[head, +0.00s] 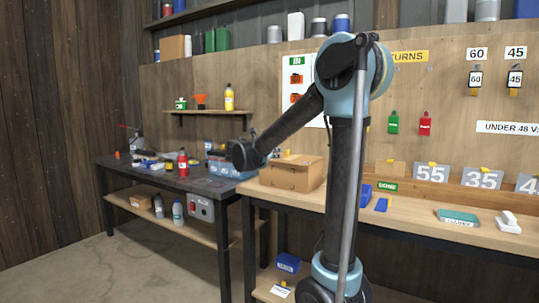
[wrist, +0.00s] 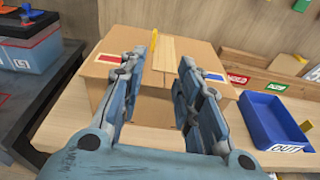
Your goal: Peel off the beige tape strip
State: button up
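The cardboard box (head: 288,175) stands on the wooden bench and also shows in the wrist view (wrist: 104,62). A beige tape strip (wrist: 166,52) runs along the middle of its top, with a small yellow piece beside its far left end. Red and blue labels lie on either side of the strip. My gripper (wrist: 168,58) is open, with nothing between its fingers. It points at the box, with the strip seen between the fingers. In the head view my gripper is too hard to make out at the arm's end. I cannot tell how far the fingertips are from the box.
A blue tray (wrist: 275,120) with a white card stands on the bench right of the box. A blue battery-like case (wrist: 30,55) is on the dark table at left. A green sign (wrist: 277,87) stands behind the tray. Bare bench lies between box and tray.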

aim_at(288, 151)
jog(key=shift+n, duration=0.3)
jog(key=x, duration=1.1)
jog(key=w+a+x, duration=0.1)
jog(key=x, duration=0.5)
jog(key=shift+d+r, duration=0.15)
jog(key=shift+r, duration=0.25)
grip_shut()
